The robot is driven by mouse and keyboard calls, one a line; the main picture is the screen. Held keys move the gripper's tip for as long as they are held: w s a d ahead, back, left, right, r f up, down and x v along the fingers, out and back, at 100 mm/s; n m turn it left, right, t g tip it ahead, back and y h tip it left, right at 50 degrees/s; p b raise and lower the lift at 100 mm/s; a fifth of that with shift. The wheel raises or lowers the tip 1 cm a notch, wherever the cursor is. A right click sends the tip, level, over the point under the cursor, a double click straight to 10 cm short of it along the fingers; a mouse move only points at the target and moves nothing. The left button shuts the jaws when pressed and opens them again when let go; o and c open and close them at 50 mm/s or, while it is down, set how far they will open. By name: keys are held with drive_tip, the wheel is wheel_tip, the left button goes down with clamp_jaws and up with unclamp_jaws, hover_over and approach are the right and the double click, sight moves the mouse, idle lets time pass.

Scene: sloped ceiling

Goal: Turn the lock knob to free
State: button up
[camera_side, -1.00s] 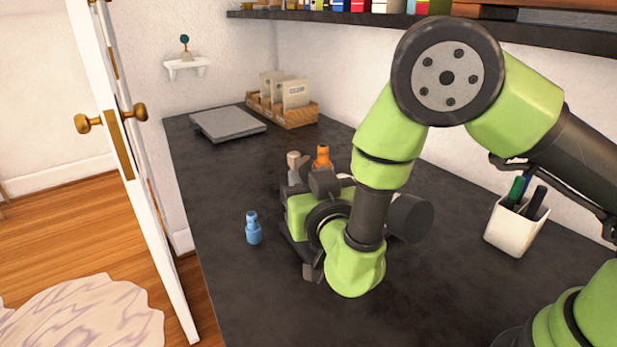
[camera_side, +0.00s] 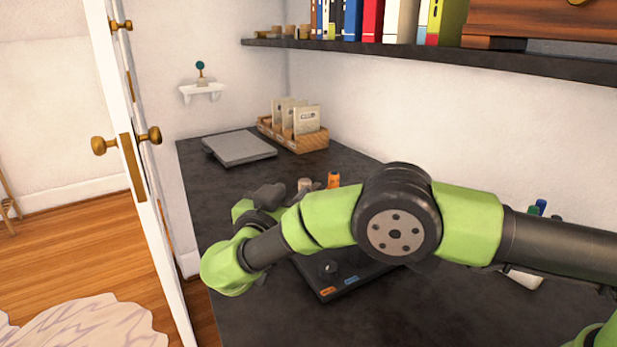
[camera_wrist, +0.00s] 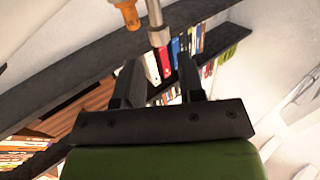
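A dark panel (camera_side: 375,276) lies on the desk in the side view, partly covered by my arm. A dark round knob (camera_side: 327,269) stands on its left part. An orange label (camera_side: 327,290) and a blue label (camera_side: 351,281) sit at its front edge; their words are too small to read. My gripper (camera_side: 268,196) is left of and beyond the panel, apart from the knob, partly hidden by my wrist. In the wrist view my gripper (camera_wrist: 161,82) has its fingers apart with nothing between them. The knob is not in the wrist view.
A grey slab (camera_side: 238,149) and wooden card box (camera_side: 293,135) are at the back. A pen cup (camera_side: 524,279) is right, mostly hidden. A bookshelf (camera_side: 450,53) overhangs the desk.

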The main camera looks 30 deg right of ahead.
drive_tip(key=x, duration=0.8)
drive_tip(key=shift+d, duration=0.1)
drive_tip(key=shift+c, duration=0.3)
drive_tip(key=c, duration=0.6)
